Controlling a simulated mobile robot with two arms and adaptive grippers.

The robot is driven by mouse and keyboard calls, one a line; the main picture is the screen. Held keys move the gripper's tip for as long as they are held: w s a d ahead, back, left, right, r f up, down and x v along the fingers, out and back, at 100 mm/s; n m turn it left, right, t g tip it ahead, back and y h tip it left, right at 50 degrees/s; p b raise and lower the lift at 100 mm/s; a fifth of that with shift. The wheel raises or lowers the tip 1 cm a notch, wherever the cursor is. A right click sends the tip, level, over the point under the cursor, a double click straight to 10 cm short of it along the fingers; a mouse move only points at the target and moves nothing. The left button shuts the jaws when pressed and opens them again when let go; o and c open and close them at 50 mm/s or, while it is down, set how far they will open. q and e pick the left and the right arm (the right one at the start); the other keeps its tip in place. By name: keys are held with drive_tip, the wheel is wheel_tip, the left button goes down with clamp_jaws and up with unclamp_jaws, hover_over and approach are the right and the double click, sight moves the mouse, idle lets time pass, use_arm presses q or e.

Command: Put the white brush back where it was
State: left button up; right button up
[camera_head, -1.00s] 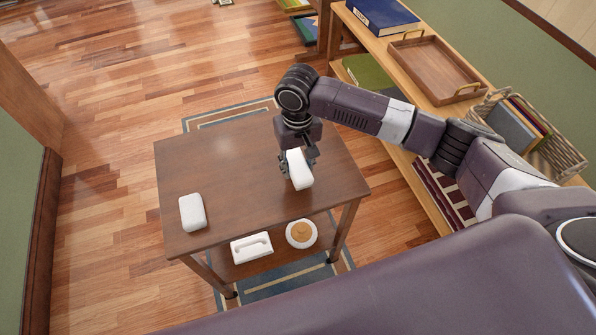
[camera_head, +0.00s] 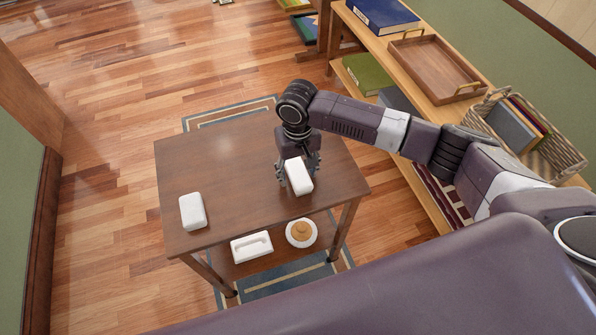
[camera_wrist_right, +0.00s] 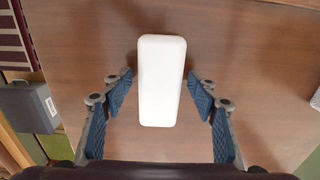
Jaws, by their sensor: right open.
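A white rounded block (camera_head: 299,178), which looks like the white brush, lies on the brown table (camera_head: 240,170) near its right side. My right gripper (camera_head: 298,174) is above it with its fingers spread. In the right wrist view the white block (camera_wrist_right: 161,80) lies between the open blue-padded fingers of the right gripper (camera_wrist_right: 160,92), with a gap on each side. A second, similar white block (camera_head: 192,212) lies at the table's left front corner. My left gripper is out of view.
On the table's lower shelf are a white rectangular holder (camera_head: 251,257) and a white round dish (camera_head: 289,238) with a tan lid-like top. A bookcase at right carries a wooden tray (camera_head: 432,72), a blue book (camera_head: 382,14) and a basket (camera_head: 558,164). The table's middle is clear.

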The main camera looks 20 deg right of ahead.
sight(298, 173)
wheel_tip(298, 173, up, 12)
drive_tip(key=shift+r+b, duration=0.2)
drive_tip(key=shift+b, duration=0.2)
drive_tip(key=shift+a+f, duration=0.1)
